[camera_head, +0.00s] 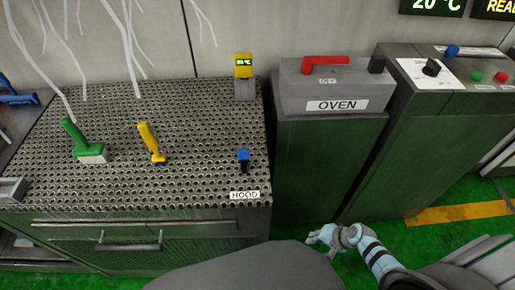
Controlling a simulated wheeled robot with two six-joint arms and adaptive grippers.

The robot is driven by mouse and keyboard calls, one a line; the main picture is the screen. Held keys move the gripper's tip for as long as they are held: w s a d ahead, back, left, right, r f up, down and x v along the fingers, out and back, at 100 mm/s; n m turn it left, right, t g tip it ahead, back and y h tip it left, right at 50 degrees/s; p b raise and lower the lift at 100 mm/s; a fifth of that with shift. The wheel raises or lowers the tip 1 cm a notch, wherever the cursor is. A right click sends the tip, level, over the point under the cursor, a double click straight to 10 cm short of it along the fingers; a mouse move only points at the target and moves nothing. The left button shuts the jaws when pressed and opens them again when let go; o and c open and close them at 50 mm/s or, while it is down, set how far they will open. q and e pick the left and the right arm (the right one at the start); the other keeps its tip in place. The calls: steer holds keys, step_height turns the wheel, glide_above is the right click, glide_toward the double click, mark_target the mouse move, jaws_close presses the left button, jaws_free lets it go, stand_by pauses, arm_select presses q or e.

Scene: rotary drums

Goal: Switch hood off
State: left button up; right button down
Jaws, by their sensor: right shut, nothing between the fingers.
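The hood switch (243,155) is a small blue knob on a dark stem, standing at the front right of the perforated metal worktop. The label HOOD (244,195) is on the worktop's front edge, just below it in the picture. My right gripper (316,238) is low in the picture, to the right of the worktop's front corner, over the green floor. It is shut and empty, apart from the switch and lower right of it. My left gripper is not in view.
The perforated worktop (200,190) carries a green-handled tool (79,138), a yellow-handled tool (150,140) and a yellow device with a small display (244,66). A grey OVEN unit (300,90) with a red handle (326,63) stands right of it. A drawer handle (130,246) juts from the front.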

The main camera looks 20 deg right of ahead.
steer(key=w+a+r+m+t+y, duration=0.1)
steer(key=w+a+r+t+y, duration=0.15)
steer(key=w+r, duration=0.6)
steer(key=t+y, duration=0.2)
steer(key=y, duration=0.6)
glide_toward(254, 158)
step_height(254, 158, up, 4)
steer(key=shift+d+f+g+p, duration=0.15)
steer(key=shift+g+p, duration=0.1)
steer(key=shift+p, duration=0.05)
steer(key=shift+w, duration=0.1)
steer(key=x, duration=1)
steer(key=shift+p, duration=0.3)
